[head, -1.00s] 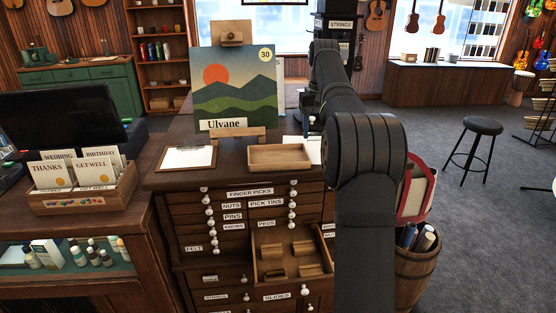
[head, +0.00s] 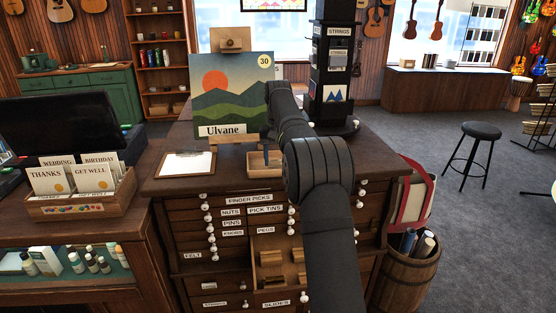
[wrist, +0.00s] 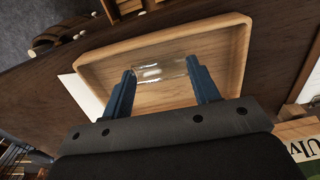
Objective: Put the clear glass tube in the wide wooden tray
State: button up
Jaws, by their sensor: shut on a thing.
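The clear glass tube (wrist: 160,70) shows in the wrist view between the two blue fingers of my gripper (wrist: 162,74). My gripper is shut on it, with the tube lying crosswise between the fingertips. The wide wooden tray (wrist: 236,38) is behind the tube in the wrist view, so the tube is over the tray's inside. I cannot tell whether the tube touches the tray floor. In the head view the tray (head: 258,172) sits on the cabinet top, partly hidden by my arm. A blue finger of my gripper (head: 266,155) shows at the tray; the tube is not visible there.
A clipboard (head: 187,164) lies left of the tray. The easel with the Ulvane picture (head: 228,100) stands behind it. A black strings stand (head: 331,80) is at the back right. An open drawer with wooden blocks (head: 268,266) juts out below the tray.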

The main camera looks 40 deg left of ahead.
jog(key=shift+f, duration=0.4)
jog(key=shift+f, duration=0.1)
jog(key=o, duration=1)
jog(key=shift+c, duration=0.2)
jog(key=shift+r, duration=3.85)
jog(key=shift+f, duration=0.15)
